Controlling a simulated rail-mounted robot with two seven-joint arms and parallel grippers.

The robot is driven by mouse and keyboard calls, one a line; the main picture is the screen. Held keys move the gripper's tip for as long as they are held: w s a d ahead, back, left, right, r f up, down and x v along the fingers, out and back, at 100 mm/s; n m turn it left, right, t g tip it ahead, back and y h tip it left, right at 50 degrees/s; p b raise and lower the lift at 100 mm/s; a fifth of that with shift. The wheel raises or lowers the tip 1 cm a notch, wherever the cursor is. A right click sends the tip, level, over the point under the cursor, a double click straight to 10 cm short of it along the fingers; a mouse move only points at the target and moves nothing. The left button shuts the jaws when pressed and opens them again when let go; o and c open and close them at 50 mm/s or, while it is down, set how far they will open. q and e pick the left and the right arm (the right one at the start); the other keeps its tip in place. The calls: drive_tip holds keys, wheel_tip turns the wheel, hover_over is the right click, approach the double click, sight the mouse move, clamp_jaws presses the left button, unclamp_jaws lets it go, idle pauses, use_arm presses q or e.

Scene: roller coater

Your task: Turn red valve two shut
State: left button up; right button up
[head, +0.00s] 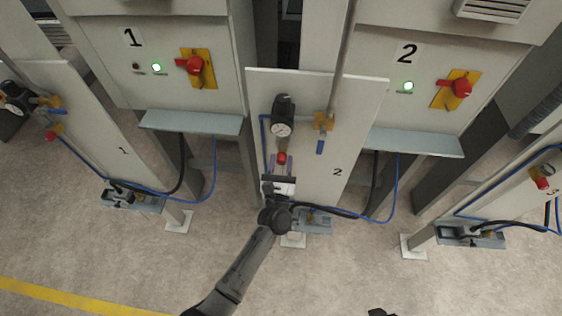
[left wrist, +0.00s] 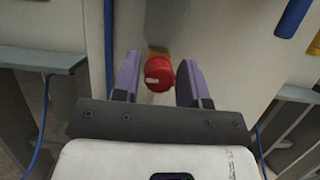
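Red valve two is a red round knob (head: 282,158) on the pale upright panel marked 2 (head: 348,135), below a black-bodied gauge (head: 283,128). It also shows in the left wrist view as a red knob (left wrist: 159,73) with a pale mark on its face and a brass-coloured part behind it. My left gripper (head: 281,167) is open in front of the panel. In the left wrist view its two purple fingers (left wrist: 158,82) stand on either side of the knob, with a narrow gap at least on the left. I cannot tell how deep the knob sits between them. My right gripper does not show.
A yellow valve with a blue handle (head: 321,123) and blue hose are on the same panel. Cabinets 1 (head: 150,80) and 2 (head: 420,70) carry red rotary switches and lit green lamps. Grey ledges (head: 192,123) jut out below. The floor in front is clear.

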use_arm(q)
drive_tip(key=c, duration=0.6)
drive_tip(key=shift+f+m+h+b, duration=0.15)
drive_tip(key=shift+m+h+b, duration=0.25)
drive_tip(key=shift+m, duration=0.3)
drive_tip(key=shift+m+h+b, duration=0.3)
drive_tip(key=shift+m+h, duration=0.4)
drive_tip(key=shift+m, duration=0.8)
drive_tip(key=o, duration=0.9)
drive_tip(key=shift+o, duration=0.2)
